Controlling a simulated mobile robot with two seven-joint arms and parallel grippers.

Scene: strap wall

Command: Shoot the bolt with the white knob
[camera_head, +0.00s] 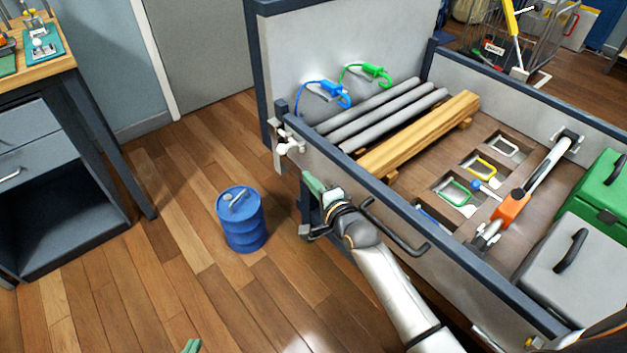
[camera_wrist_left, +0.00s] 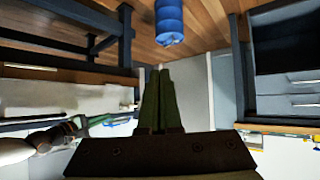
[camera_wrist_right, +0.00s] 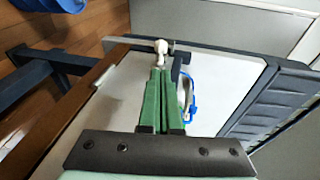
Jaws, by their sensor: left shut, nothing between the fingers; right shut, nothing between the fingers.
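The white knob (camera_head: 292,148) sits on a bolt at the near left corner of the grey-walled cart (camera_head: 320,150). It also shows in the right wrist view (camera_wrist_right: 161,50), just past my fingertips. My right gripper (camera_head: 310,180) is shut and empty, a little below the knob in the head view. In the right wrist view its green fingers (camera_wrist_right: 160,75) point at the knob; I cannot tell whether they touch it. My left gripper (camera_head: 191,346) is shut and empty, low over the floor at the bottom edge; its fingers fill the left wrist view's middle (camera_wrist_left: 160,75).
A blue barrel (camera_head: 240,218) stands on the floor left of the cart. A black handle bar (camera_head: 395,230) juts from the cart's side near my right arm. Grey rollers (camera_head: 385,115), a wooden beam (camera_head: 420,135) and cases (camera_head: 565,260) lie inside. Floor near the barrel is clear.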

